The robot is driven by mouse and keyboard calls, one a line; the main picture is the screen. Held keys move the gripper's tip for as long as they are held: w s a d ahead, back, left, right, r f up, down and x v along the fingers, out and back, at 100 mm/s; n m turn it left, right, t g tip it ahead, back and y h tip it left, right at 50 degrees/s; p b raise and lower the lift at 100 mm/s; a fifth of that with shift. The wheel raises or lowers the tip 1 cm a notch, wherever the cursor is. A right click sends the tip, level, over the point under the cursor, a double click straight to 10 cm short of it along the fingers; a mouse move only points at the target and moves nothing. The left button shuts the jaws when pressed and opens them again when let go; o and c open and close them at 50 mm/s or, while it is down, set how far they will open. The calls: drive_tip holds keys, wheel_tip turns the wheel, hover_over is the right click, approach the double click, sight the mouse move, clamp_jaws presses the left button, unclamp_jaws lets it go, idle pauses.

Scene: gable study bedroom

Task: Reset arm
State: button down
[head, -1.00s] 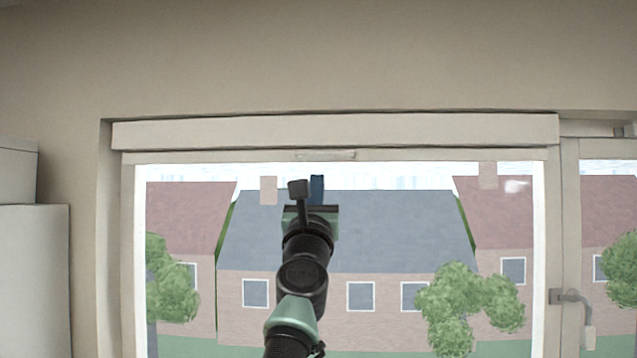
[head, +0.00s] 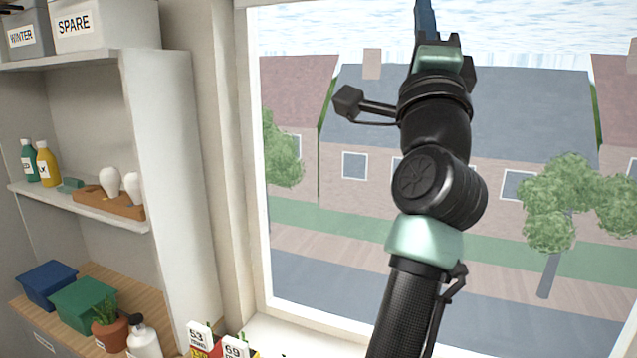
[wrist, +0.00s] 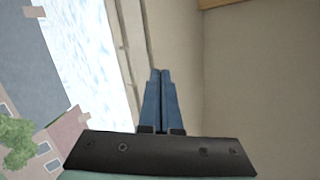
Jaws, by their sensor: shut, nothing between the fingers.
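My gripper (wrist: 160,74) is shut and empty in the wrist view, its two blue fingers lying side by side. Beyond the fingers there is beige wall and the edge of the window frame. In the head view my arm stands raised in front of the window, and a blue finger (head: 425,20) shows at the top edge, with the tip cut off. The gripper touches nothing that I can see.
A shelf unit (head: 172,200) stands at the left, with bins labelled WINTER (head: 24,36) and SPARE (head: 75,24) on top. Bottles, bulbs in a wooden holder (head: 108,200), a blue box (head: 47,284) and a green box (head: 83,305) are on its shelves. Numbered cards (head: 233,348) stand near the sill.

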drive_tip(key=s+a+f+n+y+b, duration=0.1)
drive_tip(key=s+a+f+n, duration=0.2)
drive_tip(key=s+n, duration=0.3)
drive_tip(key=s+a+f+n+y+b, duration=0.1)
drive_tip(key=s+a+f+n+b, duration=0.1)
drive_tip(key=s+a+n, duration=0.3)
drive_tip(key=s+a+f+n+t+y+b, duration=0.1)
drive_tip(key=s+a+f+n, duration=0.3)
drive_tip(key=s+n, duration=0.5)
drive_tip(key=shift+s+a+f+y+b, duration=0.2)
drive_tip(key=shift+s+f+y+b, duration=0.2)
drive_tip(key=shift+s+y+b, duration=0.3)
drive_tip(key=shift+s, duration=0.1)
